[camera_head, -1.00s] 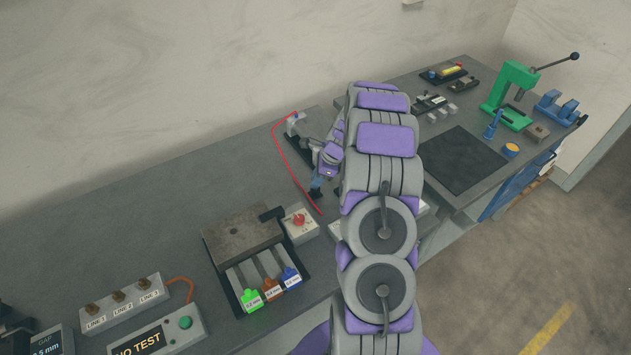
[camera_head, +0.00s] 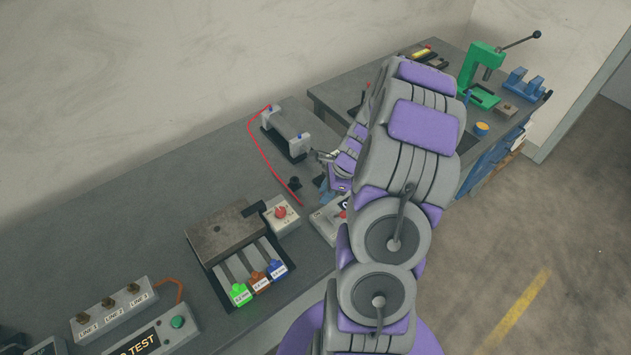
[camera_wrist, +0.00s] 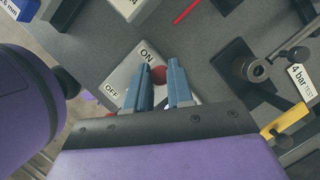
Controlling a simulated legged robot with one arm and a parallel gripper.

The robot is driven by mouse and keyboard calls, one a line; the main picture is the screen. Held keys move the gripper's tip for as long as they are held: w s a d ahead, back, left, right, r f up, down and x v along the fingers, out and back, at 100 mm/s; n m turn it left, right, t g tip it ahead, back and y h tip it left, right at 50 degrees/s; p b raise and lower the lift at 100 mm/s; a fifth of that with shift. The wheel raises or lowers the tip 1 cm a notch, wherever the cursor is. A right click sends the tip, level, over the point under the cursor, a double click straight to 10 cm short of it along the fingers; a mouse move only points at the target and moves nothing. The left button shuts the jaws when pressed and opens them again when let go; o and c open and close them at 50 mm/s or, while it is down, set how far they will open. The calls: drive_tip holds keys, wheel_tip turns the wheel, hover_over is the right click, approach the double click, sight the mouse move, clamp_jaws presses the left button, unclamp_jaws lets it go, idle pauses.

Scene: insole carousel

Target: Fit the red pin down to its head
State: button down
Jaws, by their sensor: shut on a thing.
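My gripper (camera_wrist: 160,82) has blue fingers close together over a pale ON/OFF box (camera_wrist: 128,80). A red knob (camera_wrist: 158,75) shows between the fingertips, partly covered by the left finger, and the jaws are closed on it. In the head view my gripper (camera_head: 329,198) is low beside the ON/OFF box (camera_head: 325,224), partly hidden by my arm. I cannot make out a separate red pin. A thin red line (camera_head: 262,150) runs from a black fixture with two pale end blocks (camera_head: 287,136) toward the front of the bench. A red strip (camera_wrist: 186,12) shows in the wrist view.
A second pale box with a red knob (camera_head: 282,215) stands left of my gripper, next to a metal plate (camera_head: 224,232) and coloured tabs. In the wrist view, a dark fixture with a metal ring (camera_wrist: 258,70) and a "4 bar TEST" label (camera_wrist: 302,80) lie to the right.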

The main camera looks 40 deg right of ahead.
drive_tip(key=shift+s, duration=0.6)
drive_tip(key=w+d+r+m+t+h+b, duration=0.1)
drive_tip(key=w+d+r+m+t, duration=0.1)
drive_tip(key=w+d+r+m, duration=0.4)
drive_tip(key=w+d+r, duration=0.1)
drive_tip(key=w+d, duration=0.2)
drive_tip(key=w, duration=0.1)
drive_tip(key=shift+w+d+r+t, duration=0.15)
drive_tip(key=shift+d+r+t, duration=0.15)
drive_tip(key=shift+d, duration=0.1)
drive_tip(key=shift+r+p, duration=0.15)
drive_tip(key=shift+p, duration=0.75)
wheel_tip(320, 180, down, 6)
drive_tip(key=shift+a+p, duration=0.1)
drive_tip(key=shift+p, duration=1.75)
idle(1.0)
